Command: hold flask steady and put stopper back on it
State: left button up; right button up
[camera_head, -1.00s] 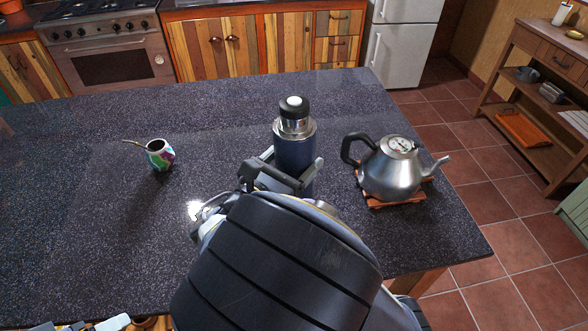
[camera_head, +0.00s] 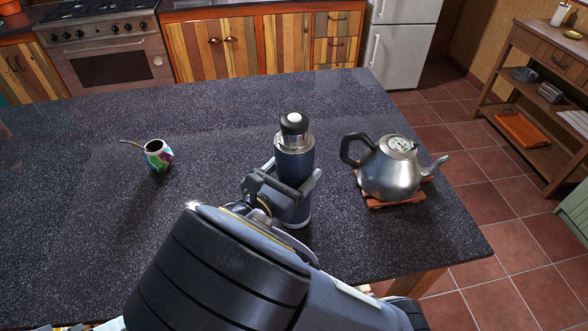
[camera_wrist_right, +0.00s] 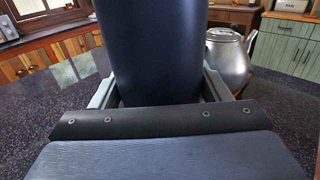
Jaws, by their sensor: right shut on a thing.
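The dark blue flask (camera_head: 296,165) stands upright on the countertop, with a silver collar at its neck. The black stopper (camera_head: 293,124), with a pale button on top, sits at the flask's mouth; I cannot tell how tightly it is seated. My right gripper (camera_head: 285,192) is shut around the flask's body below the collar. In the right wrist view the flask (camera_wrist_right: 152,50) fills the space between the fingers, and its top is out of frame. My left gripper is not in view.
A silver kettle (camera_head: 389,172) stands on a wooden trivet (camera_head: 394,201) close to the right of the flask. A colourful mate cup (camera_head: 158,156) with a metal straw stands to the left. The dark countertop (camera_head: 90,220) is clear between cup and flask.

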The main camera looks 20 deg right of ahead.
jog(key=shift+f, duration=0.1)
jog(key=o, duration=1.9)
jog(key=shift+f, duration=0.1)
jog(key=shift+r, duration=0.25)
jog(key=b+v, duration=0.1)
jog(key=v, duration=1.1)
